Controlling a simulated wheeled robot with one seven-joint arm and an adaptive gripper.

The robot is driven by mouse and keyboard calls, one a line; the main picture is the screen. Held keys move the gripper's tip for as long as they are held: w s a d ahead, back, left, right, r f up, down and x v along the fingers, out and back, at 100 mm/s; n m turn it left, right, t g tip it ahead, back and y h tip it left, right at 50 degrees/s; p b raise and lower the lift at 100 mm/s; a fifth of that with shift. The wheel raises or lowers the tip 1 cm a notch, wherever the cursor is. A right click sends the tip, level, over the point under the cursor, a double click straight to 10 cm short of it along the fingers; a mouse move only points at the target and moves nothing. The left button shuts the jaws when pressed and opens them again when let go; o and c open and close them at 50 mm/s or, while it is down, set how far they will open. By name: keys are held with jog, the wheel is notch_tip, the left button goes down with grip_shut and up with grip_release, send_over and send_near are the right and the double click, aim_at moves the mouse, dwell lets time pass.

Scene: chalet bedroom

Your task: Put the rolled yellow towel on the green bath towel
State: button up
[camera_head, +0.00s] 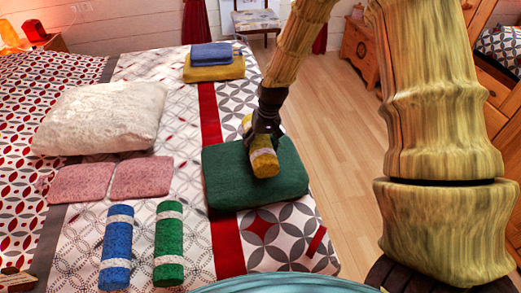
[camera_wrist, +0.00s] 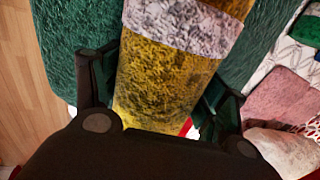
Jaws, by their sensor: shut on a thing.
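The rolled yellow towel (camera_head: 264,160) with pale bands is between the fingers of my gripper (camera_head: 262,132). In the head view it overlaps the green bath towel (camera_head: 223,182), which lies folded on the bed. The wrist view shows the rolled yellow towel (camera_wrist: 160,85) with my gripper's dark fingers (camera_wrist: 150,95) shut on its two sides. The green bath towel (camera_wrist: 70,30) shows behind it there. I cannot tell whether the roll touches the green towel or hangs just above it. Part of the roll is hidden behind my gripper.
A blue roll (camera_head: 117,245) and a green roll (camera_head: 168,243) lie at the bed's near side. Pink folded towels (camera_head: 142,177) and a white pillow (camera_head: 100,118) lie left. A folded blue towel (camera_head: 211,55) rests on a folded yellow one (camera_head: 214,73). Wooden floor (camera_head: 340,130) is clear at right.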

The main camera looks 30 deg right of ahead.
aim_at(266, 139)
jog(key=shift+f, duration=1.1)
jog(key=shift+f, duration=0.15)
jog(key=o, duration=1.1)
jog(key=shift+o, duration=0.2)
jog(key=r, duration=0.4)
jog(key=d+r, duration=0.1)
jog(key=r, duration=0.3)
jog(key=d+r, duration=0.1)
jog(key=r, duration=0.3)
jog(key=shift+s, duration=0.3)
